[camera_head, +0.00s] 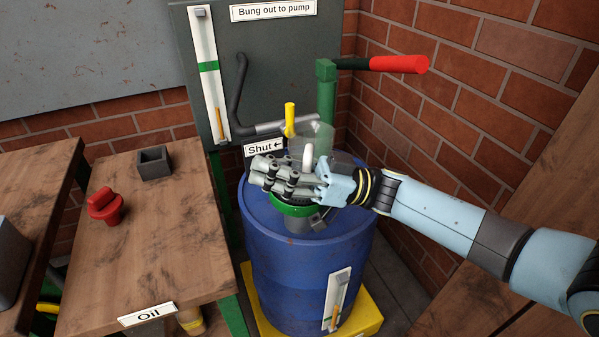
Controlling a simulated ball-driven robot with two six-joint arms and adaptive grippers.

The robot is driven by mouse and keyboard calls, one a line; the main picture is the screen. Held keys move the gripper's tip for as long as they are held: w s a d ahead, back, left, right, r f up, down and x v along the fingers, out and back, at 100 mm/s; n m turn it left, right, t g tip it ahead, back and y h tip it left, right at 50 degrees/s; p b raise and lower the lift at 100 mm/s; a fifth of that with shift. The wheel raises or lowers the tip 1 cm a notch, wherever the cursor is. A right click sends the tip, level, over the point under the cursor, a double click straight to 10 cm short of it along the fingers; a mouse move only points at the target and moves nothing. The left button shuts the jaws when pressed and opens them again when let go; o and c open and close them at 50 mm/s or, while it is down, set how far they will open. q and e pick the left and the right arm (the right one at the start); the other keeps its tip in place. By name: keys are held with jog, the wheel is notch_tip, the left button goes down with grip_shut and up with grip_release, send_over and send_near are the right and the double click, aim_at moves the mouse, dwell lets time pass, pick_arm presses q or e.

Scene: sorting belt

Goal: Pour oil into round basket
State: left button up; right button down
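A blue drum (300,270) stands on a yellow base, with a round green-rimmed piece (290,209) on its top; I cannot tell whether it is the round basket. My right gripper (275,177) reaches in from the right, directly over this piece in the picture, fingers pointing left. A clear vessel (318,136) with a white upright part (308,154) shows just behind the hand, partly hidden by it. I cannot tell whether the fingers hold anything. No oil is clearly visible. An "Oil" label (148,314) is on the table's front edge. My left gripper is out of view.
A green pump post (326,95) with a red handle (398,64) rises behind the drum. A yellow-handled valve (290,118) sits on the pipe above the "Shut" sign (264,147). The wooden table (150,235) holds a red bung (105,205) and a grey box (154,163).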

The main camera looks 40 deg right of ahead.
jog(key=shift+s+a+f+n, duration=0.1)
jog(key=shift+s+f+n, duration=0.15)
jog(key=shift+f+n, duration=0.2)
dwell(0.6)
jog(key=s+d+f+m+h, duration=0.2)
jog(key=s+d+h, duration=0.25)
jog(key=s, duration=0.35)
jog(key=r+p, duration=0.1)
jog(key=r, duration=0.1)
jog(key=r+p, duration=0.1)
jog(key=p, duration=0.1)
jog(key=r+p, duration=0.2)
jog(key=shift+s+d+r, duration=0.2)
jog(key=shift+s+r, duration=0.05)
jog(key=shift+r, duration=0.1)
